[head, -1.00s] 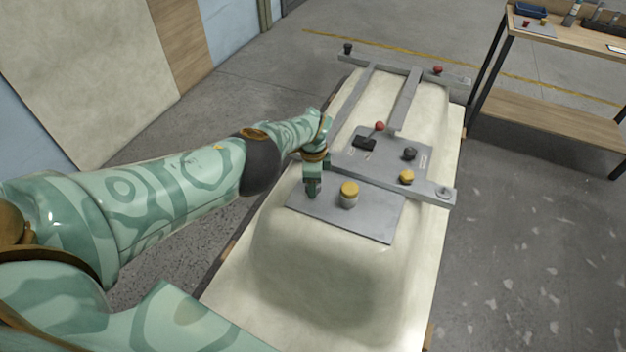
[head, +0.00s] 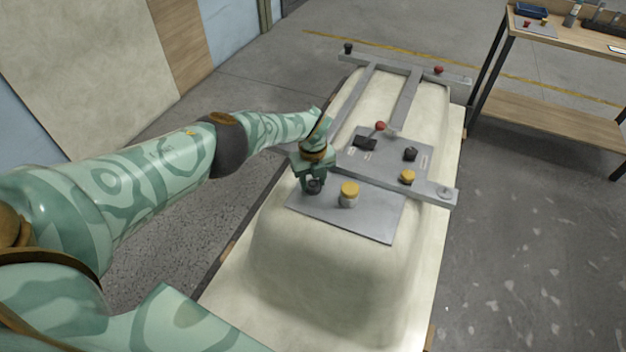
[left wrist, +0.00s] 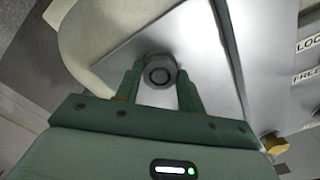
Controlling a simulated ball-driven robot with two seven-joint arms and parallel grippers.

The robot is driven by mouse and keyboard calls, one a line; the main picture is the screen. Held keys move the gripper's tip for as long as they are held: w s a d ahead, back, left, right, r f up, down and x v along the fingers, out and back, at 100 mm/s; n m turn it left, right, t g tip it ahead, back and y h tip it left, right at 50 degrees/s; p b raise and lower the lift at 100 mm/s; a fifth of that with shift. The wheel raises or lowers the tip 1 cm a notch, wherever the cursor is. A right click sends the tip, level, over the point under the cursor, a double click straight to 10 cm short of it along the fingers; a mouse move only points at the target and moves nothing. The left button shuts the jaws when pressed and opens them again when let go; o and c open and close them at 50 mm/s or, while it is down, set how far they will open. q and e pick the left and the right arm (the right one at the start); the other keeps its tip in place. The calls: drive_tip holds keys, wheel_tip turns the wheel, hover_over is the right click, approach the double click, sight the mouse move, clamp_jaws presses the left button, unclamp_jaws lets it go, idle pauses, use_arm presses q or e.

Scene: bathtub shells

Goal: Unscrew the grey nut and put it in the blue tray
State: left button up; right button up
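The grey nut (left wrist: 159,74) is a dark, ring-topped piece between my left fingers in the left wrist view. In the head view it is a small dark shape (head: 314,187) at the left end of the near grey plate. My left gripper (head: 313,180) comes down over it from above. Its two fingers (left wrist: 160,84) lie close against opposite sides of the nut, so it looks shut on it. The thread under the nut is hidden. The blue tray (head: 531,10) is on the workbench at the far right. My right gripper is not in view.
A yellow-capped post (head: 348,194) stands close right of the nut on the plate (head: 374,219). Open floor separates the tub shell (head: 300,270) from the workbench (head: 572,38).

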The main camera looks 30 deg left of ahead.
sight(313, 183)
use_arm(q)
drive_tip(key=c, duration=0.5)
drive_tip(key=shift+n, duration=0.7)
drive_tip(key=shift+r+p, duration=2.1)
drive_tip(key=shift+r, duration=0.45)
